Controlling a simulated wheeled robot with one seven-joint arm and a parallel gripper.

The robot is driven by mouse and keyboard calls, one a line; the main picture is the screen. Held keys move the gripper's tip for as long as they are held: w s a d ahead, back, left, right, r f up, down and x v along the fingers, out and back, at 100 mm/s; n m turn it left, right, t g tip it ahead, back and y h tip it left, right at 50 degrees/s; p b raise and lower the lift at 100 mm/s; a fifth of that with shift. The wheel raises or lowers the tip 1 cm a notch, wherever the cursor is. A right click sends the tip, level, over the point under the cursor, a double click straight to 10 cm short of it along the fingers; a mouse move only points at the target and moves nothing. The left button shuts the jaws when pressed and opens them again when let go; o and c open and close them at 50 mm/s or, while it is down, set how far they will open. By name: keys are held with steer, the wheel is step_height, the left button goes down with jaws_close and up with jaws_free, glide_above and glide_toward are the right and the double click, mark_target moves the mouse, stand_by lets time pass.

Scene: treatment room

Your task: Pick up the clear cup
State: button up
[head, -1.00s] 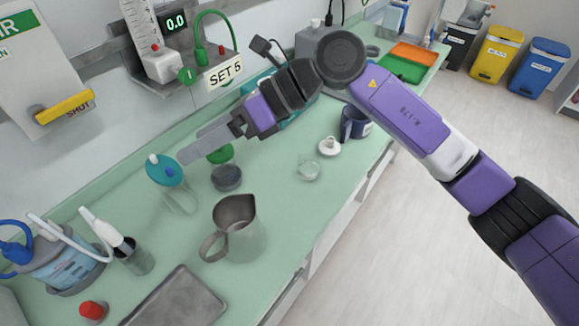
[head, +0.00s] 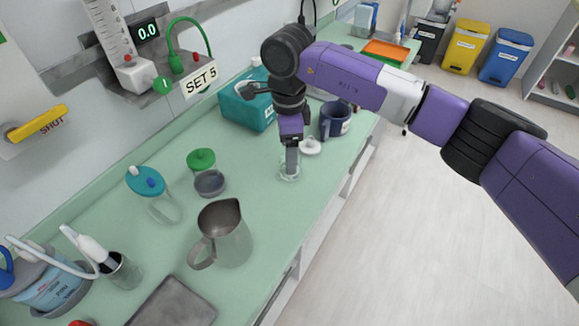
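The clear cup (head: 284,178) is a small, low, see-through vessel on the green counter (head: 262,218), near its right edge. My gripper (head: 291,172) points straight down at it from above. The fingertips reach to the cup's rim or into it; I cannot tell which. The fingers line up one behind the other in this view, so the gap between them is hidden. Part of the cup is hidden behind the fingers.
A white lid (head: 310,147) and a dark blue mug (head: 333,122) stand close behind the cup. A teal box (head: 240,108) is behind my gripper. A metal pitcher (head: 222,230), a small grey bowl (head: 209,184) and a green-lidded jar (head: 202,160) stand to the left.

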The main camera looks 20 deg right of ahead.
steer(key=shift+d+f+p, duration=0.1)
steer(key=shift+f+p, duration=0.4)
steer(key=shift+f, duration=1.85)
steer(key=c, duration=1.5)
steer(key=shift+c, duration=0.2)
steer(key=shift+r, duration=0.2)
